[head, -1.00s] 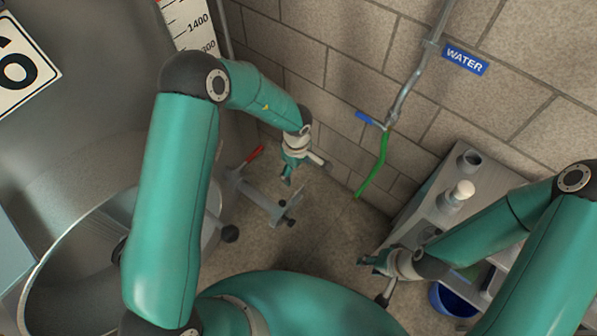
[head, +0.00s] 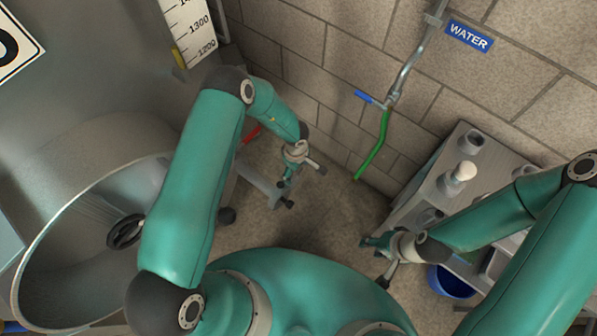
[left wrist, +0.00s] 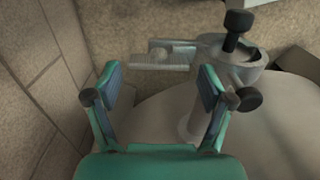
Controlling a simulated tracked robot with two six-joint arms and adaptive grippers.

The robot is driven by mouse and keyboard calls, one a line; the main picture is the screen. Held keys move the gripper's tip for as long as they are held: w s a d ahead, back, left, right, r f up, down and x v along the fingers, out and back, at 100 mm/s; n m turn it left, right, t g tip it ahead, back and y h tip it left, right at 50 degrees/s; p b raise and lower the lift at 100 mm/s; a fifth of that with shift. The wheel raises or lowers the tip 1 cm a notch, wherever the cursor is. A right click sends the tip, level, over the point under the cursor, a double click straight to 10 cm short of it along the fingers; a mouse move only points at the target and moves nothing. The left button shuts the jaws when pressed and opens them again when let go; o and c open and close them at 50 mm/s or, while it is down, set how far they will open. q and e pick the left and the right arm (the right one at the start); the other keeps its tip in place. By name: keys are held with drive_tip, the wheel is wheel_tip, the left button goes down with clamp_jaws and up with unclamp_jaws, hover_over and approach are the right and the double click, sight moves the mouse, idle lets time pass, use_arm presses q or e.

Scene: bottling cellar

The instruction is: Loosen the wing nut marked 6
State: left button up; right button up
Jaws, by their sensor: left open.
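No wing nut can be made out clearly. A large steel tank (head: 110,90) fills the left side, with a partly cut-off number sign (head: 12,48) on it. My left gripper (head: 288,174) is in front of the tank's grey metal fitting (head: 262,184). In the left wrist view my left gripper (left wrist: 155,97) is open and empty, its fingers apart. Beyond its fingertips is a grey fitting (left wrist: 218,50) with a flat arm and black knobs (left wrist: 238,22), some of it behind the right finger. My right gripper (head: 376,246) is small and low at the right; its jaws are unclear.
A handwheel (head: 125,232) shows in the round tank opening (head: 70,205). A green hose (head: 375,148) hangs from a blue-handled tap on the block wall (head: 320,60). A grey bench (head: 412,205) with a white-topped bottle stands at right, a blue bucket (head: 450,282) below.

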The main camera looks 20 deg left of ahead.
use_arm(q)
drive_tip(key=shift+f, duration=0.85)
